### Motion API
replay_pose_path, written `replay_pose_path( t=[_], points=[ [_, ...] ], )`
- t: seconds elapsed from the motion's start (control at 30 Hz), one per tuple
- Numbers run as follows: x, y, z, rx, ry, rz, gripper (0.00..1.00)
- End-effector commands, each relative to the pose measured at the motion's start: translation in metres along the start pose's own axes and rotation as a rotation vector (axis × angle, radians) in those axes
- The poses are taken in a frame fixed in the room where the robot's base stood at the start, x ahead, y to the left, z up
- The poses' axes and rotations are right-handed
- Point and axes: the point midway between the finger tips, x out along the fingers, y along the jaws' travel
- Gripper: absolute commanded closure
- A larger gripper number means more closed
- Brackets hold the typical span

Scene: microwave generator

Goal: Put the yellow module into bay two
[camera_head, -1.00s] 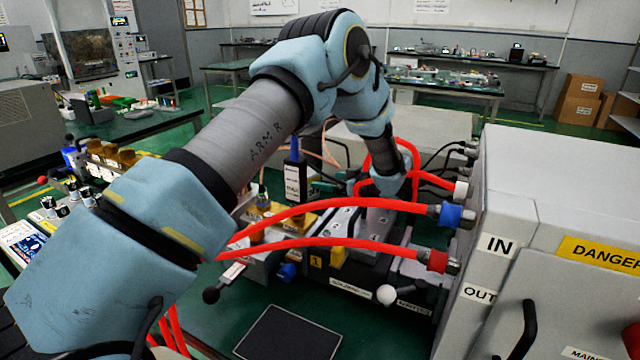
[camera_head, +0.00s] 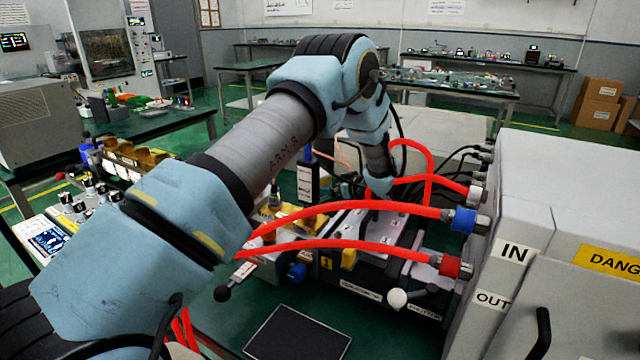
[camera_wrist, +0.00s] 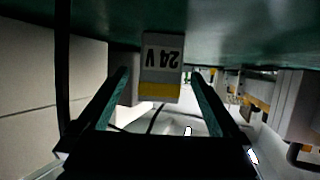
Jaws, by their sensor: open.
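My gripper (camera_wrist: 159,76) is open, with its two dark teal fingers showing in the wrist view. Between and beyond the fingertips is a pale block marked "24 V" (camera_wrist: 162,55), upside down in the picture, with a yellow band (camera_wrist: 158,90) along its lower edge. I cannot tell whether the fingers touch it, or whether it is the yellow module. In the head view my wrist is over the bench unit (camera_head: 375,235), and the fingertips are hidden. A yellow block (camera_head: 348,259) sits on the unit's front, beside a yellow "1" label (camera_head: 326,262). I cannot make out bay two.
Red hoses (camera_head: 340,210) arch across the front of the work area to the grey cabinet (camera_head: 575,210) at right. A dark upright device (camera_head: 307,182) stands left of my wrist. Black cables run behind it. A side bench (camera_head: 150,140) holds other parts.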

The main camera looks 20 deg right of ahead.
Motion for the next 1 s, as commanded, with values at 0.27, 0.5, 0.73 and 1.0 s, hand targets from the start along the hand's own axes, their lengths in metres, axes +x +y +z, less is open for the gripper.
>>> replay_pose_path(
  t=[0.27, 0.5, 0.73, 1.0],
  points=[
    [0.034, -0.001, 0.001, 0.000, 0.001, -0.002, 0.00],
    [0.036, -0.001, 0.002, 0.001, 0.001, -0.001, 0.00],
    [0.036, -0.001, 0.002, 0.001, 0.001, -0.001, 0.25],
    [0.036, -0.001, 0.002, 0.001, 0.001, -0.001, 0.55]
  ],
)
